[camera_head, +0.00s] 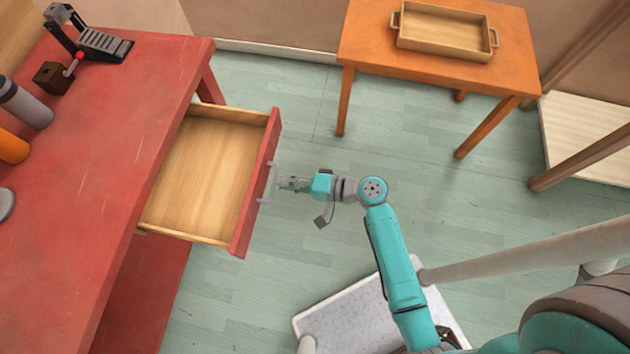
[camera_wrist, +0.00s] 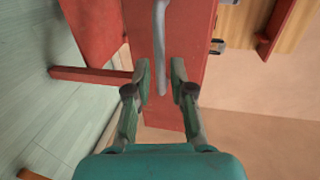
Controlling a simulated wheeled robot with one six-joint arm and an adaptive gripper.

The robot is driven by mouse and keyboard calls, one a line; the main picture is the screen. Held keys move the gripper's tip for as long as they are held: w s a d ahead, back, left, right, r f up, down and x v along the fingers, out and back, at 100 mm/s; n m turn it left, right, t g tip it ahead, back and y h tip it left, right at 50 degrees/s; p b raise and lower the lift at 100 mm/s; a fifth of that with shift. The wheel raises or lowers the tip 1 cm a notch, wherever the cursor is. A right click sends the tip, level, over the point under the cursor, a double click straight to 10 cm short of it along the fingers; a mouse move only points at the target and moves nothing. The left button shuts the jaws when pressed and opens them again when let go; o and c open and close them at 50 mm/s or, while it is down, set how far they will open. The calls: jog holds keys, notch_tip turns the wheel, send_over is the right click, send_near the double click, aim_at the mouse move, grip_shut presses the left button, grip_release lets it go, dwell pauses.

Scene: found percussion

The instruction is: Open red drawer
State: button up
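The red drawer (camera_head: 205,178) is pulled well out of the red workbench (camera_head: 95,190), showing its empty wooden inside. Its red front (camera_head: 252,200) carries a grey bar handle (camera_head: 268,184). My gripper (camera_head: 282,184) is at the handle in the head view. In the wrist view, the handle (camera_wrist: 160,45) runs down between the two fingertips of my gripper (camera_wrist: 161,82). The fingers stand apart, with gaps showing beside the handle, so they look open around it and not clamped on it.
An orange table (camera_head: 365,60) with a wooden tray (camera_head: 445,45) stands at the back. A vise-like tool (camera_head: 90,40) and several cylinders lie on the workbench. A wooden shelf frame (camera_head: 585,160) is at the right. Green floor is clear between workbench and table.

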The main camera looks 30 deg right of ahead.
jog(key=v, duration=0.8)
jog(key=shift+s+f, duration=0.1)
dwell(0.5)
jog(key=s+f+h, duration=0.3)
jog(key=s+h, duration=0.2)
jog(key=s, duration=0.2)
jog(key=s+f+h, duration=0.3)
jog(key=s+h, duration=0.2)
jog(key=s, duration=0.3)
jog(key=s+d+r+n+t+h, duration=0.1)
jog(key=s+d+r+n+t, duration=0.1)
jog(key=r, duration=0.8)
jog(key=s+d+r+n+t+h, duration=0.1)
jog(key=s+d+r+n+t, duration=0.1)
jog(key=s+r+n, duration=0.3)
jog(key=shift+s+r+n+t, duration=0.3)
jog(key=shift+s+r+t, duration=0.7)
jog(key=shift+r, duration=1.4)
